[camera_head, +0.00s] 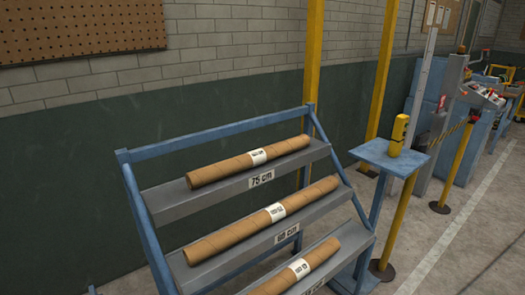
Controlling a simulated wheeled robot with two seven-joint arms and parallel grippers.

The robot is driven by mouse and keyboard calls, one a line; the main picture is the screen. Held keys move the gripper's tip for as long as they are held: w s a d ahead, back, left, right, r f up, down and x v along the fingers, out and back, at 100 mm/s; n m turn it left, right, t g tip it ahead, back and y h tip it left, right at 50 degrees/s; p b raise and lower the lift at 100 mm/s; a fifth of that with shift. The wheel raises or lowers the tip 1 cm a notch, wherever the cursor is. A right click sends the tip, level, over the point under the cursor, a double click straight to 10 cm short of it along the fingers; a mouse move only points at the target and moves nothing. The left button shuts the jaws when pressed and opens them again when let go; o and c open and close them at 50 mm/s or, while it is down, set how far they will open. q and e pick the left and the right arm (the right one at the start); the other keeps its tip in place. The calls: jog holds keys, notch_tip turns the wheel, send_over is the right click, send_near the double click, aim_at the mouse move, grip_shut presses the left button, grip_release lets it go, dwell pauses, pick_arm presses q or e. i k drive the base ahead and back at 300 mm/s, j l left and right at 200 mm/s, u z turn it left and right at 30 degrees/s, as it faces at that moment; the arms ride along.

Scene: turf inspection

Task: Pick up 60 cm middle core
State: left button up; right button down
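The 60 cm middle core (243,231) is a brown cardboard tube with a white label. It lies on the middle shelf (222,262) of a blue rack, above a tag reading 60 cm. Another brown core (225,168) lies on the top shelf above a 75 cm tag. A third core (315,261) lies on the lowest visible shelf, its tag partly cut off by the frame's bottom edge. Neither of my grippers is in view.
The blue rack (219,133) stands before a green and grey wall. A blue stand (389,157) holding a yellow device (398,135) is close to its right. Yellow posts (456,165) and blue machinery are farther right. The grey floor (470,215) at right is open.

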aim_at(198, 178)
jog(key=i+l, duration=0.2)
jog(key=i+l+u, duration=0.15)
jog(key=l, duration=0.25)
jog(key=i+l, duration=0.2)
jog(key=l, duration=0.15)
jog(key=i+l+u, duration=0.1)
jog(key=l, duration=0.25)
jog(key=i+l+u, duration=0.1)
jog(key=l, duration=0.25)
jog(key=i+l, duration=0.25)
jog(key=l+u, duration=0.05)
jog(key=l, duration=0.05)
